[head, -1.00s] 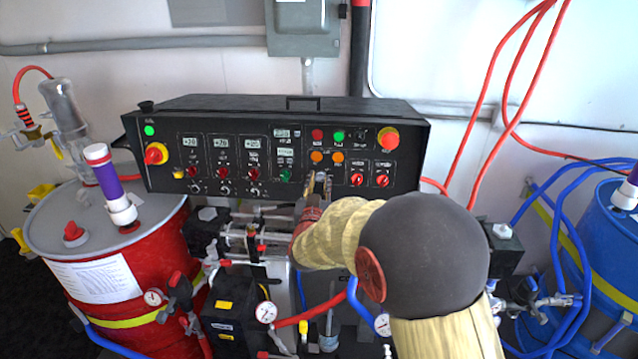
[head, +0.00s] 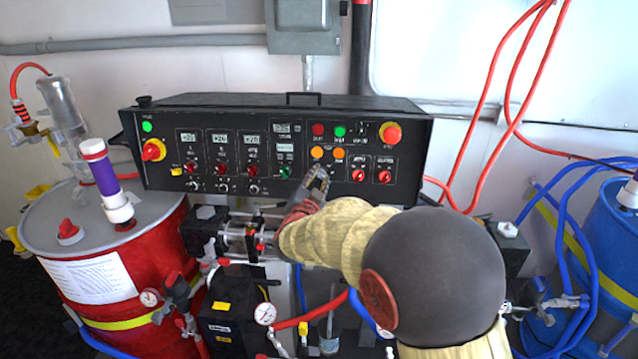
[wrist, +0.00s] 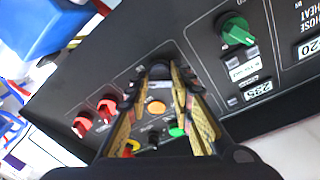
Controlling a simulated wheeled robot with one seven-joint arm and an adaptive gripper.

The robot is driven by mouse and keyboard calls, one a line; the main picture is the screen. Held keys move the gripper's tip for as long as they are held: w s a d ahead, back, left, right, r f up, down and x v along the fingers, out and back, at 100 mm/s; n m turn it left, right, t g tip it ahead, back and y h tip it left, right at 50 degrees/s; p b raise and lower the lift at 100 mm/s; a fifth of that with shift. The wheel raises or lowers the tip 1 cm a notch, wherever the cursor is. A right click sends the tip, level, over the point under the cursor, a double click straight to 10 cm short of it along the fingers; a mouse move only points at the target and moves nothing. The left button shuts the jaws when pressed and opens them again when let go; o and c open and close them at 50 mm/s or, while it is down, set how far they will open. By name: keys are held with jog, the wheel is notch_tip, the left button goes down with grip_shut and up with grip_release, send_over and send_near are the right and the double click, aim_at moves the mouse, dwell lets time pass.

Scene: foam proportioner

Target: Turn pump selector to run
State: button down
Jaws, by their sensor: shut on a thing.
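The black control panel (head: 150,180) stands against the wall in the head view. My gripper (head: 321,172) reaches its lower middle, just below two orange buttons (head: 327,152) and right of a green knob (head: 287,172). In the wrist view my gripper (wrist: 159,72) has its tan-padded fingers closed in around a small dark knob (wrist: 159,71) on the panel face, which appears to be the pump selector. The fingers hide its pointer and label, so I cannot tell its position. In the head view my gripper covers this knob.
Two red knobs (head: 371,176) sit close to the right of my gripper. A red emergency button (head: 390,134) is at the upper right. A red drum (head: 130,270) stands left, a blue drum (head: 610,240) right. Hoses, valves and gauges crowd the space below the panel.

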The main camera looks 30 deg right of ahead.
jog(key=shift+m+b, duration=0.3)
jog(key=shift+m, duration=0.9)
jog(key=c, duration=1.5)
grip_release()
jog(key=shift+c, duration=0.2)
jog(key=v, duration=1.2)
jog(key=shift+r, duration=0.15)
